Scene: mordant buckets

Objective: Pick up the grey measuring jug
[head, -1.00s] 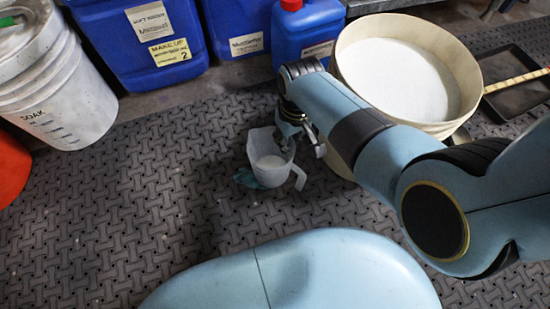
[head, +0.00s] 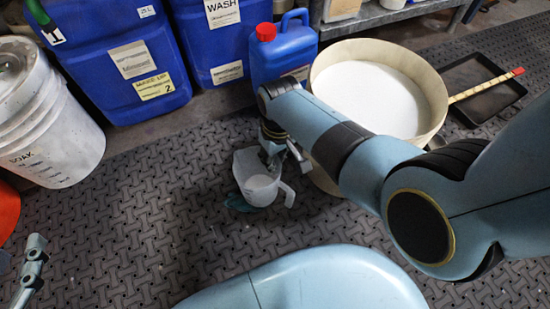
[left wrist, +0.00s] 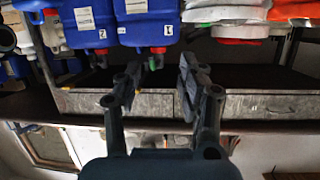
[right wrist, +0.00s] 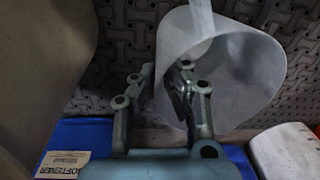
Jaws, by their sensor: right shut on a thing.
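The grey measuring jug (head: 262,186) is a translucent pale vessel with a handle on its right side. It appears upright over the dark mat in the head view. My right gripper (head: 274,150) is at its rim and shut on its wall. In the right wrist view, the fingers (right wrist: 158,88) straddle the wall of the jug (right wrist: 243,65). I cannot tell whether its base touches the mat. My left gripper (left wrist: 158,75) is open and empty in the left wrist view; part of it shows at the head view's lower left edge.
A teal crumpled item (head: 238,203) lies beside and partly behind the jug. A round sieve-like tub (head: 440,95) with white contents stands to the right. Blue canisters (head: 125,25) line the back; a white bucket (head: 65,150) stands left. The mat (head: 140,220) is clear left of the jug.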

